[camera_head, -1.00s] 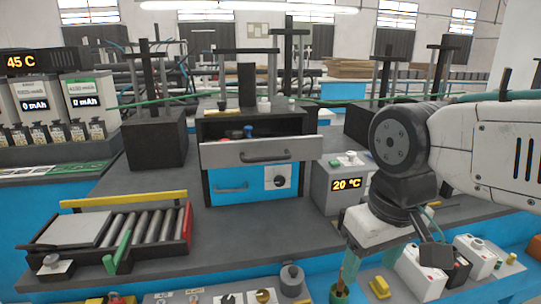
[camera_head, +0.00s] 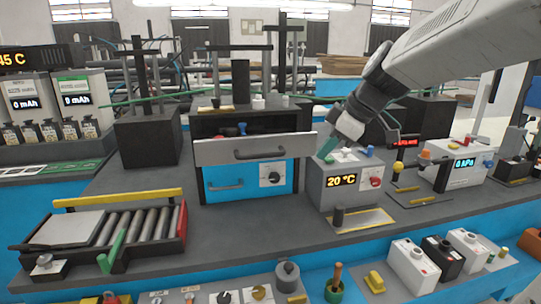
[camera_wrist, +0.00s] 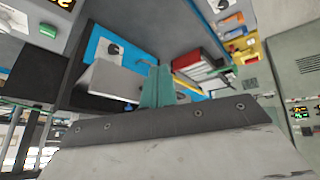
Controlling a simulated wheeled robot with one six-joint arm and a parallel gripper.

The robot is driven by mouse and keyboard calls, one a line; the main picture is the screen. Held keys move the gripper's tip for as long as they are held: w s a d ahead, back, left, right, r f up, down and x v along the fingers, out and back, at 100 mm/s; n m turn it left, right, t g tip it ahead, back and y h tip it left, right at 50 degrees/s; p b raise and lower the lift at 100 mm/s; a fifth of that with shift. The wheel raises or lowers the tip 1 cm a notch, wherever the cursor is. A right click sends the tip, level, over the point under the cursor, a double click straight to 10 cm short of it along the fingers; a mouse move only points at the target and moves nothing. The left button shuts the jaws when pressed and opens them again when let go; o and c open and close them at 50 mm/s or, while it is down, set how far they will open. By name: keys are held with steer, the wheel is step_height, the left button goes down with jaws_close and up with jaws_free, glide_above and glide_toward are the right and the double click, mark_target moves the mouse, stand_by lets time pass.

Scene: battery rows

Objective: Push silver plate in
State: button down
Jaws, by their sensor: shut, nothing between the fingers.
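A silver plate-like drawer front (camera_head: 230,152) with a dark handle stands out from the dark cabinet (camera_head: 300,120), above a blue lower drawer. The drawer is pulled open, with small blue and red items inside. A flat silver plate (camera_head: 68,230) also lies on the roller tray at the left; I cannot tell which one the task names. My gripper (camera_head: 328,147) has teal fingers, shut and empty. It is just right of the drawer front, above the 20 °C box. In the wrist view the fingers (camera_wrist: 157,88) overlap the drawer's edge (camera_wrist: 112,80); contact cannot be told.
The 20 °C box (camera_head: 340,198) stands under my gripper. The roller tray (camera_head: 150,230) has a yellow rail and a green lever. A dark block with a post (camera_head: 147,140) is left of the cabinet. Grey bench surface is clear in front of the cabinet.

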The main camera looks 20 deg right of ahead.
steer(key=w+a+f+n, duration=0.1)
steer(key=w+f+n, duration=0.1)
steer(key=w, duration=0.3)
steer(key=w+a+f+n+t, duration=0.1)
steer(key=w+f+n, duration=0.1)
steer(key=w+f, duration=0.2)
steer(key=shift+w+a+n, duration=0.3)
steer(key=shift+w+n, duration=0.1)
steer(key=shift+w, duration=0.65)
